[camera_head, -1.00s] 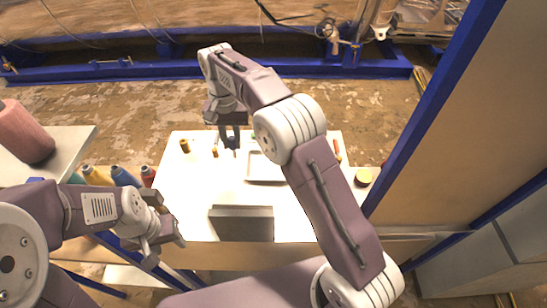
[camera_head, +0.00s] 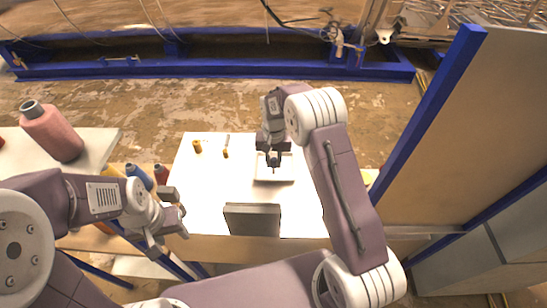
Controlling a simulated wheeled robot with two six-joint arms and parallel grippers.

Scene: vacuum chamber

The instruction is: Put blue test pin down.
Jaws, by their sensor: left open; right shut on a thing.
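My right gripper (camera_head: 274,160) is shut on a small dark-blue piece, the blue test pin (camera_head: 273,157), mostly hidden between the fingers. It is over the white tray (camera_head: 268,180) on the white table; whether the pin touches the tray cannot be told. My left gripper (camera_head: 180,210) is open and empty, low at the table's left front edge, away from the pin.
A dark grey box (camera_head: 252,220) stands at the table's front edge. Small gold parts (camera_head: 197,147) lie at the back left. A pink spool (camera_head: 52,132) stands on the left shelf. A blue-framed panel (camera_head: 470,130) rises at right. The table's left middle is clear.

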